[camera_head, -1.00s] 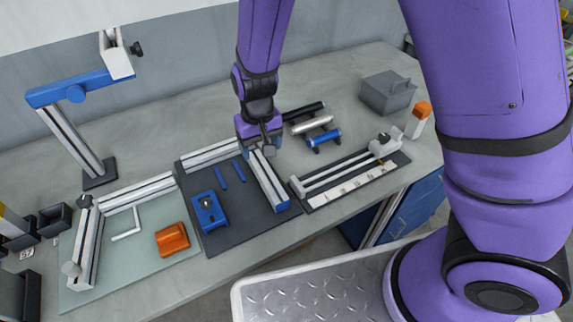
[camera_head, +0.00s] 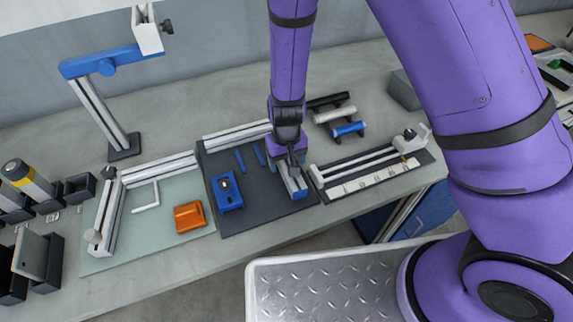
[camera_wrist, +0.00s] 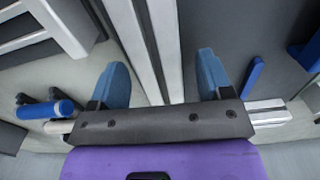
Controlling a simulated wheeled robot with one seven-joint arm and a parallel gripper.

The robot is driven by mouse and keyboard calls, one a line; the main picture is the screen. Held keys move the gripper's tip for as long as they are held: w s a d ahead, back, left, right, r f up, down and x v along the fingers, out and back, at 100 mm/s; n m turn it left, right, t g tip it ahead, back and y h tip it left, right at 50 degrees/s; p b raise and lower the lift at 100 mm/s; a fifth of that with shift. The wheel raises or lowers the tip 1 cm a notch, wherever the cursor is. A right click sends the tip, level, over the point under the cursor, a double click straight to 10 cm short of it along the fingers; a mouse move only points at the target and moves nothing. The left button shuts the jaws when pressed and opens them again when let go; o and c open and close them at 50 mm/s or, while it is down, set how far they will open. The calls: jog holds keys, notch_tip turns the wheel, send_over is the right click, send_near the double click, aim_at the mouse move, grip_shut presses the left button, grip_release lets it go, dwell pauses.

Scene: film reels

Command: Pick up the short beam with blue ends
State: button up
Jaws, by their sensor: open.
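The short beam is a silver slotted bar (camera_head: 292,182) on the right side of the dark mat (camera_head: 252,212). Its near end is blue; its far end is hidden behind my gripper in the head view. My gripper (camera_head: 287,168) is over the beam, pointing down. In the wrist view, the beam (camera_wrist: 152,45) runs between the two blue fingers of my gripper (camera_wrist: 160,70), which are spread apart with one on each side. The gripper is open and holds nothing. I cannot tell whether a finger touches the beam.
A blue block (camera_head: 227,192) and thin blue strips (camera_head: 240,160) lie on the mat. A silver rail (camera_head: 238,129) lies along its back edge. A ruler fixture (camera_head: 375,172) stands close on the right. Black, white and blue rollers (camera_head: 348,129) lie behind it.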

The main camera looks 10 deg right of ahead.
jog(key=shift+f, duration=0.4)
jog(key=c, duration=1.2)
